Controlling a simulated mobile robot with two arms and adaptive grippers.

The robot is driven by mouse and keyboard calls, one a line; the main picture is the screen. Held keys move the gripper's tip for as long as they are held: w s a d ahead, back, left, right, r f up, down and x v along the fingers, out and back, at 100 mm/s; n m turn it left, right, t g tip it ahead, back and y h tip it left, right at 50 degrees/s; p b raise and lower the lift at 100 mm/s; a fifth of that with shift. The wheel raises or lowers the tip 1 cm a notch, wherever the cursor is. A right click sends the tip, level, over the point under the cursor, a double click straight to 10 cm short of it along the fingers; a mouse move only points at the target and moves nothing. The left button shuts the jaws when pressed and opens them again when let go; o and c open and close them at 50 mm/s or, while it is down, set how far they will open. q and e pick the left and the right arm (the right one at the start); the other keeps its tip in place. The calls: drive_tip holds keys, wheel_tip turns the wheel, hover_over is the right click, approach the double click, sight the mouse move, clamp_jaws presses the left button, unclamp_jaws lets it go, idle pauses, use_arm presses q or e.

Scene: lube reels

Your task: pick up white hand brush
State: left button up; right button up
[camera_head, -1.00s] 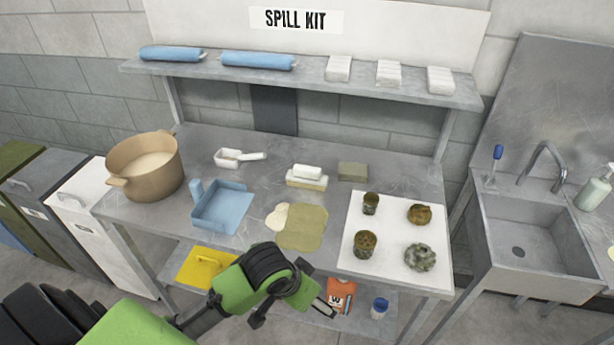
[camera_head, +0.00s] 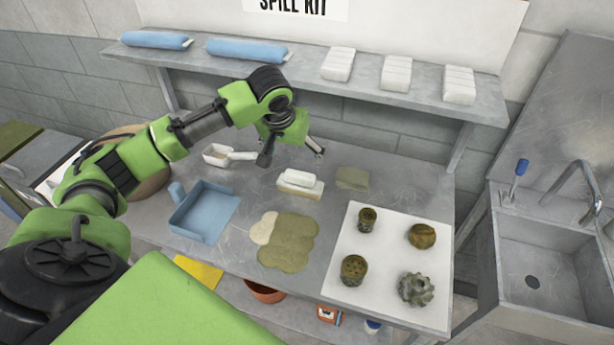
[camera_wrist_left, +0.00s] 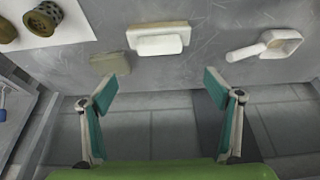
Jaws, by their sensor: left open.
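The white hand brush (camera_head: 300,183) lies on the metal table near its middle, with a white grip on top of a cream block. It also shows at the top centre of the left wrist view (camera_wrist_left: 158,40). My left gripper (camera_head: 292,152) is open and empty above the back part of the table, behind the brush. In the left wrist view its two fingers (camera_wrist_left: 160,88) are spread wide, with the brush ahead between their lines and apart from them. My right gripper is not in view.
A white scoop (camera_head: 226,155) lies left of the brush and a green-grey block (camera_head: 352,178) right of it. A blue dustpan (camera_head: 203,212), a greenish spill (camera_head: 286,245) and a white mat (camera_head: 385,300) with greasy parts are nearer. A shelf (camera_head: 300,82) overhangs the back.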

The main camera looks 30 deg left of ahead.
use_arm(q)
drive_tip(key=p, duration=0.1)
approach(299, 174)
wheel_tip(299, 174, down, 2)
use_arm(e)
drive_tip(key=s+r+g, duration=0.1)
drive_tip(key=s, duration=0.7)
use_arm(q)
drive_tip(key=x, duration=0.3)
drive_tip(key=shift+w+a, duration=0.1)
drive_tip(key=shift+w, duration=0.3)
drive_tip(key=shift+p+x, duration=0.85)
drive_tip(key=shift+p, duration=0.05)
drive_tip(key=x, duration=0.3)
drive_tip(key=shift+w+f+p, duration=0.1)
drive_tip(key=shift+f+p, duration=0.2)
drive_tip(key=shift+p, duration=0.1)
drive_tip(key=c, duration=1)
drive_tip(key=shift+c, duration=1.2)
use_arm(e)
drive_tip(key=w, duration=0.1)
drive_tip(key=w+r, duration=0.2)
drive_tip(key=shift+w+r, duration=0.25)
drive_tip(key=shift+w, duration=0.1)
